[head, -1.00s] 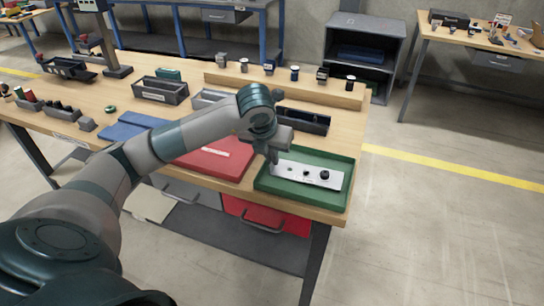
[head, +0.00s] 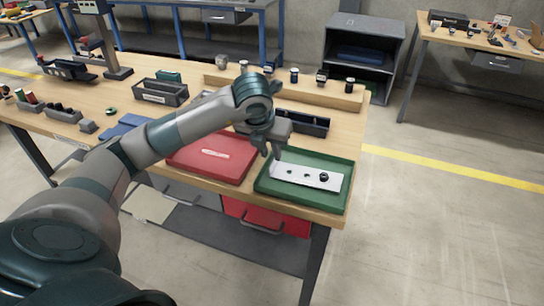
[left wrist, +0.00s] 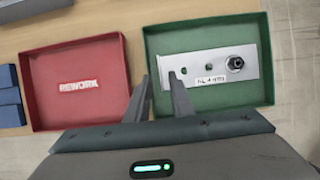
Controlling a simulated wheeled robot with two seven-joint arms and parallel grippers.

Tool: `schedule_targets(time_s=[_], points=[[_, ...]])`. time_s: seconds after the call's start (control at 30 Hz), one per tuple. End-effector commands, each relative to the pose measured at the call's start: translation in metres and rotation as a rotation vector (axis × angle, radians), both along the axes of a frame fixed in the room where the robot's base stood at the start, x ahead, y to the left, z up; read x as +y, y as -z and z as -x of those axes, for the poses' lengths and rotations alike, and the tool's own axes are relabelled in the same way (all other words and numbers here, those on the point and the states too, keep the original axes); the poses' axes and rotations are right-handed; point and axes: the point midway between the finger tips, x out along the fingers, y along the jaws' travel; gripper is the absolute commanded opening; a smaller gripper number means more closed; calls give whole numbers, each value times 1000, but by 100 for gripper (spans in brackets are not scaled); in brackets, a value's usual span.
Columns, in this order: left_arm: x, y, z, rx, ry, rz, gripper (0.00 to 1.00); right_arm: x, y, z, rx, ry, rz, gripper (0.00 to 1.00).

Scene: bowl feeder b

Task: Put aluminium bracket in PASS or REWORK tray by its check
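The aluminium bracket (head: 306,176) is a pale flat plate with dark holes and a dark round fitting at its right end. It lies flat in the green tray (head: 300,198); small printing shows on it in the left wrist view (left wrist: 213,68). The red tray (head: 193,161) beside it reads REWORK in the left wrist view (left wrist: 79,62); no label is readable on the green one. My left gripper (head: 270,151) is open and empty above the green tray's left edge, by the bracket's left end. My right gripper is not in view.
Blue blocks (head: 124,127) lie left of the red tray. Dark bins (head: 160,92) and a wooden ledge (head: 290,88) with several small parts stand behind. The bench's right edge is close to the green tray.

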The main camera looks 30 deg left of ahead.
Motion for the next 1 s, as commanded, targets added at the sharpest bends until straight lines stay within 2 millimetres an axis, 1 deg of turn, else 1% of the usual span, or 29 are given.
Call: schedule_targets(time_s=[0.03, 0.2, 0.33, 0.43, 0.63, 1.0], points=[[-1, -9, 3, -5, 2, 0, 21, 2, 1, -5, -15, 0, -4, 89], [-4, -41, 16, -4, 2, 1, 21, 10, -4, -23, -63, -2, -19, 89], [-6, -62, 25, -3, 1, 0, 21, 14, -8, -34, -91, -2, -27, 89], [-7, -73, 29, -2, 2, 1, 21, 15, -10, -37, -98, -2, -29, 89], [-8, -83, 34, 1, 0, 1, 21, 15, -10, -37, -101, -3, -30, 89], [-8, -84, 35, 2, 1, 1, 21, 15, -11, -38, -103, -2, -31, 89]])
